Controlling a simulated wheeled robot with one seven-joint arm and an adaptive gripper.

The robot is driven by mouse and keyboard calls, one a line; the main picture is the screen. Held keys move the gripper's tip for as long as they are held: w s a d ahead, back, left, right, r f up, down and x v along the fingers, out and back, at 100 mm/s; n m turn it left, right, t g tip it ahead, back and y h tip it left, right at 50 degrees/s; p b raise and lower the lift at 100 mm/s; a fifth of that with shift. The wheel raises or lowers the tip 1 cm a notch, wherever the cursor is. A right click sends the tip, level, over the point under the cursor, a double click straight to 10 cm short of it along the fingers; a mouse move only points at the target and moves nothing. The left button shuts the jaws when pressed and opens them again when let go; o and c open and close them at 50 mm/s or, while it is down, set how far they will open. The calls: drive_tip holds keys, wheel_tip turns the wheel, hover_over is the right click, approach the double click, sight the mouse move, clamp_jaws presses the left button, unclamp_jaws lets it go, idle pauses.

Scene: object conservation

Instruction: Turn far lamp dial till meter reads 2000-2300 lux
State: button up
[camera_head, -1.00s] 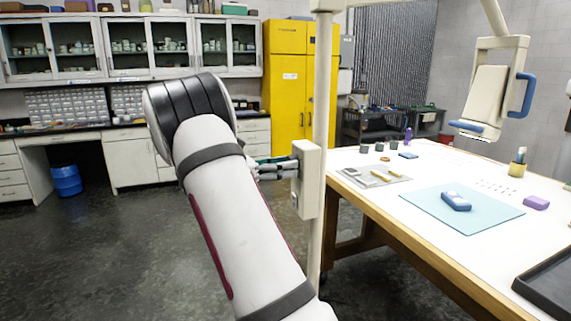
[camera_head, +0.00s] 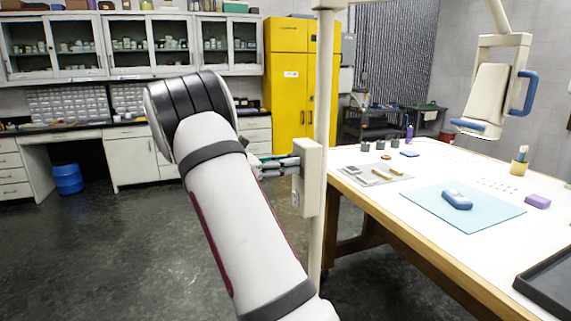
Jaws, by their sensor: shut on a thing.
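A cream control box (camera_head: 308,178) is fixed on an upright pole (camera_head: 323,95) left of the table. My gripper (camera_head: 283,165) reaches the box's left side and is shut there on a small part, which I take to be the dial. The fingers hide the dial, so its setting cannot be read. A cream lamp head (camera_head: 491,85) with blue handles hangs over the table at the right. A small blue-and-white device, likely the meter (camera_head: 457,199), lies on a light blue mat (camera_head: 425,205). Its reading is too small to tell.
The white table (camera_head: 385,221) holds a grey tray (camera_head: 358,177) with small items, a purple block (camera_head: 537,201), a pen cup (camera_head: 519,167) and a dark tray (camera_head: 548,285). A yellow cabinet (camera_head: 290,80) and a blue bin (camera_head: 68,179) stand behind. Floor at left is clear.

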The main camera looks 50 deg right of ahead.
drive_tip(key=m+b, duration=0.5)
drive_tip(key=m, duration=1.8)
drive_tip(key=shift+w+r, duration=0.1)
drive_tip(key=shift+r, duration=0.05)
idle(0.3)
drive_tip(key=o, duration=1.1)
drive_tip(key=shift+o, duration=0.2)
drive_tip(key=v, duration=1.2)
